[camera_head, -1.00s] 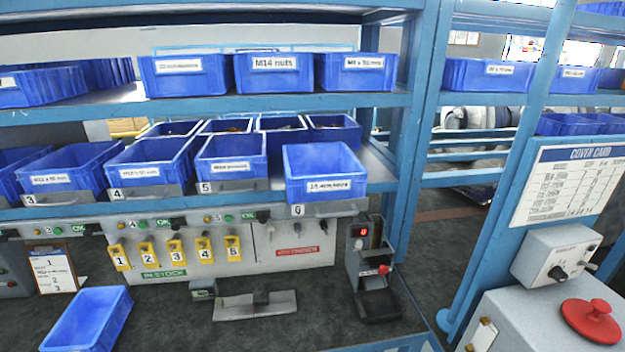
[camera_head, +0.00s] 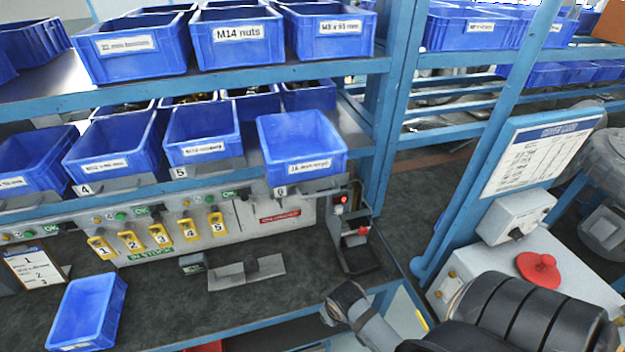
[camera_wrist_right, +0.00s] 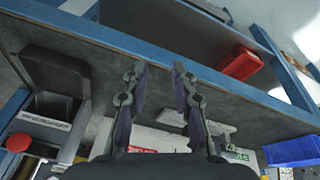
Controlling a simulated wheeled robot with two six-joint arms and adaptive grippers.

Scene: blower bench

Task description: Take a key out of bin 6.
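Bin 6 (camera_head: 300,146) is a blue bin on the lower shelf, at the right end of its row, sticking out past its neighbours. A "6" tag (camera_head: 281,191) sits on the shelf edge under it. Its front label is too small to read surely, and I see no key inside it. My right gripper (camera_wrist_right: 158,72) is open and empty in the right wrist view, over the bench edge. In the head view my right arm comes in from the lower right, with its end low in front of the bench, well below bin 6. My left gripper is not in view.
An upper shelf of blue bins, with M14 nuts (camera_head: 238,38), overhangs the lower row. A blue tray (camera_head: 88,312) lies on the bench at left. A device with a red button (camera_head: 357,240) stands below bin 6. A blue post (camera_head: 392,110) rises right of it.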

